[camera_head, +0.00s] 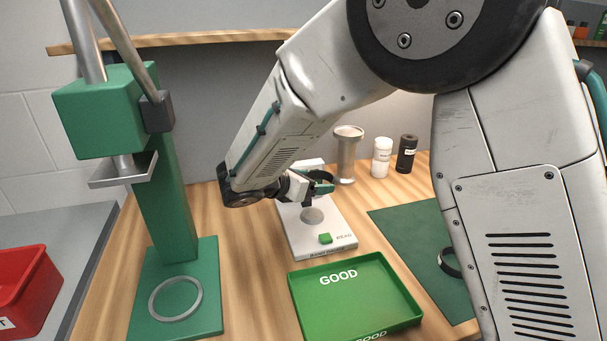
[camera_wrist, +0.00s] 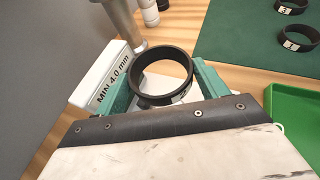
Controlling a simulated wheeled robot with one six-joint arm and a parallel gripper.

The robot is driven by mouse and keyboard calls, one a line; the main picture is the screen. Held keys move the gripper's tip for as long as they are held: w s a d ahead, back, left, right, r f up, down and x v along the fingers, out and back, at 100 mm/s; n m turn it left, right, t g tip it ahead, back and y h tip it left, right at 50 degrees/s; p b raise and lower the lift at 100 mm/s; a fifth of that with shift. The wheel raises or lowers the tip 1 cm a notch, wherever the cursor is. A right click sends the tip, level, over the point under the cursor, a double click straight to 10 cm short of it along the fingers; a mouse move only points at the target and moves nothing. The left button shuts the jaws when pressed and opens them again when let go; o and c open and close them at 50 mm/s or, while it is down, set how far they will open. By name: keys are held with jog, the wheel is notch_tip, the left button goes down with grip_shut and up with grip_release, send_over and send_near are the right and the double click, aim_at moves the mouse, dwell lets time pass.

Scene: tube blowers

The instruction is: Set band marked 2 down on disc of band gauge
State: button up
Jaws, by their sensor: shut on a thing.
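My gripper (camera_head: 320,186) is shut on a black band (camera_wrist: 162,77). In the wrist view the band sits between the two teal jaws, its opening facing the camera. A white label shows at its near side, but its number is cut off by the gripper. The band gauge (camera_head: 330,245) is a white base with a grey round disc (camera_head: 312,215) and a green button beside the word READ. In the head view the gripper and band are over the gauge's back part, above and slightly beyond the disc. In the wrist view, a gauge panel (camera_wrist: 108,83) reads MIN 4.0 mm.
A green GOOD tray (camera_head: 405,318) stands in front of the gauge. A dark green mat (camera_head: 400,222) at right holds black bands, including one (camera_wrist: 298,38). A metal post (camera_head: 346,158) and two small bottles stand behind. A green press (camera_head: 168,200) and red bin (camera_head: 20,290) are left.

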jog(key=shift+s+a+f, duration=0.1)
jog(key=shift+s+a, duration=0.1)
jog(key=shift+a, duration=0.3)
jog(key=shift+a, duration=0.25)
jog(key=shift+s+f, duration=0.15)
jog(key=shift+f, duration=2.15)
jog(key=shift+f, duration=2)
jog(key=o, duration=1.1)
jog(key=shift+c, duration=0.2)
jog(key=shift+a, duration=0.1)
